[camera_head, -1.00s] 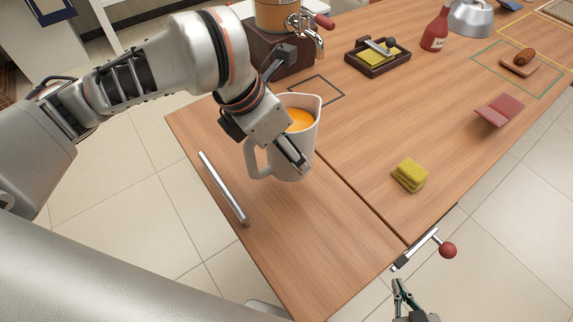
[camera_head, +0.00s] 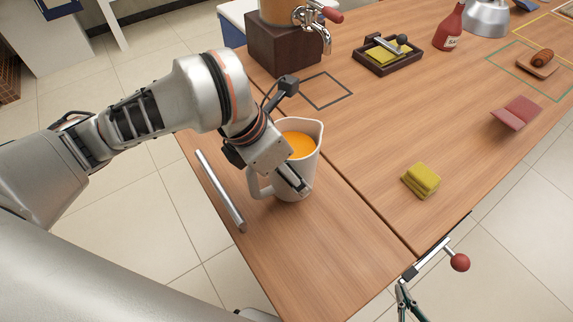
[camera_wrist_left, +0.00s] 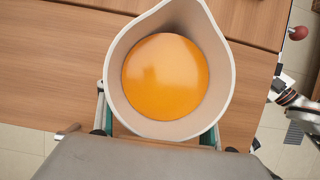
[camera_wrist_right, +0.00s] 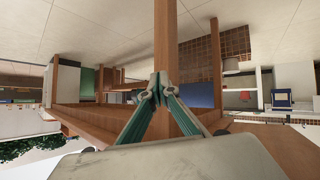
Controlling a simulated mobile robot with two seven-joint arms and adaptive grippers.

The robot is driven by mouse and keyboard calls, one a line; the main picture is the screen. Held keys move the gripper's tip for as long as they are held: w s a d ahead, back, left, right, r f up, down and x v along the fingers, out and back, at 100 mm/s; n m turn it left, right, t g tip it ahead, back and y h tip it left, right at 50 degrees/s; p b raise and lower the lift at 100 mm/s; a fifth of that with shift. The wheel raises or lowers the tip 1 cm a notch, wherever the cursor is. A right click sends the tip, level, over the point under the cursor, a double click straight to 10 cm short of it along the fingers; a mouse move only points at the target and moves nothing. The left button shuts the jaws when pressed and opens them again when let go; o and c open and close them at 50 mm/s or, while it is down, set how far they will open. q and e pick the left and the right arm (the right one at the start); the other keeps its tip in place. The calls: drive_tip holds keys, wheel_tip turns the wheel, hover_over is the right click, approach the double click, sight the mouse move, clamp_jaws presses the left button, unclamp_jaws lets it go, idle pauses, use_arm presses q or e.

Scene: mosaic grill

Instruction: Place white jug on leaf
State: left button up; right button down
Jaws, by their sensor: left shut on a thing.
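The white jug (camera_head: 312,165), with orange liquid inside, is upright over the near-left table section, which looks like the leaf (camera_head: 310,250). A seam divides this section from the main table. I cannot tell whether the jug's base touches the wood. My left gripper (camera_head: 297,184) is shut on the jug at its near side, beside the handle. In the left wrist view the jug (camera_wrist_left: 215,60) shows from above between the fingers. My right gripper (camera_head: 402,287) is low, off the table's near edge; its fingertips meet in the right wrist view (camera_wrist_right: 160,90), with nothing seen between them.
A metal bar (camera_head: 220,190) lies along the leaf's left side. A rod with a red knob (camera_head: 459,262) sticks out past the near edge. The leaf's near part is clear.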

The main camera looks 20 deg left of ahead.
use_arm(q)
drive_tip(key=shift+f, duration=0.1)
drive_tip(key=o, duration=1.9)
